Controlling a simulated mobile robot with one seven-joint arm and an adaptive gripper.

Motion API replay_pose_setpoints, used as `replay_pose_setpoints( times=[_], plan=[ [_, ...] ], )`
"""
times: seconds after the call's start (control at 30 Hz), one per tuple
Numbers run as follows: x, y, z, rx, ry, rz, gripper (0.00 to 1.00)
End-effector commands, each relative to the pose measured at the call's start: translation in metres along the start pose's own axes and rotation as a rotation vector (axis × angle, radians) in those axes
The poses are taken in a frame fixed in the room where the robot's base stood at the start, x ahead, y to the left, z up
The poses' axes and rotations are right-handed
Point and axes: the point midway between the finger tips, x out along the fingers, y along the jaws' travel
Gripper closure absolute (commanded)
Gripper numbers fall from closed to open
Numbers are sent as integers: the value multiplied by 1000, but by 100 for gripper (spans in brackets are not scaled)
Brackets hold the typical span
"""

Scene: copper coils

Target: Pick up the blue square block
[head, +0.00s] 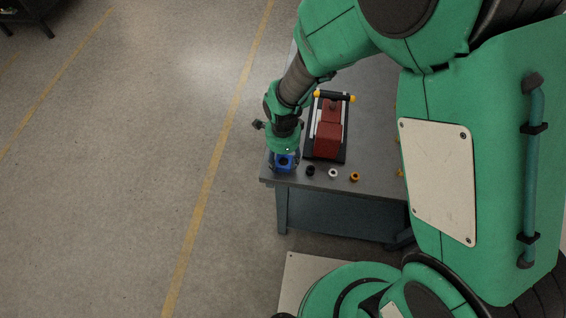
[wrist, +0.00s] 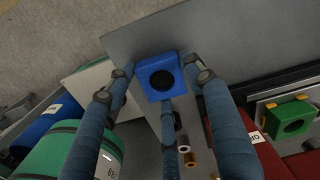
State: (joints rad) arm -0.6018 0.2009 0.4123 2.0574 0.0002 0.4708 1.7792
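The blue square block (wrist: 143,63), with a round dark hole in its middle, sits near the table corner. In the head view the blue block (head: 292,166) shows just below my gripper (head: 284,153) at the table's front left corner. In the wrist view the block lies between the fingertips of my gripper (wrist: 159,68), with one finger on each side and a narrow gap seeming to show beside it. A third finger reaches the block's lower edge in that view; I cannot tell whether it touches. My gripper looks open around the block.
On the grey table (head: 375,120), a red machine (head: 328,140) stands just right of my gripper. Black (head: 310,171), white (head: 333,173) and orange (head: 355,176) small rings lie along the front edge. A green square block (wrist: 292,119) shows at right in the wrist view.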

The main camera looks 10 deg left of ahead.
Motion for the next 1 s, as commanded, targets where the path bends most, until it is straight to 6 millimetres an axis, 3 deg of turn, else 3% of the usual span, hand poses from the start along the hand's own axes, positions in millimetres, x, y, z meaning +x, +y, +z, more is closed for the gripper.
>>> replay_pose_setpoints(
  times=[0.1,0.47,0.67,0.8,1.0],
  plan=[
    [0,0,0,0,0,0,82],
    [-3,0,0,0,0,0,83],
    [-18,-1,0,0,0,-2,83],
    [-38,-1,0,0,0,-3,83],
    [-40,32,-6,0,0,0,83]
  ],
)
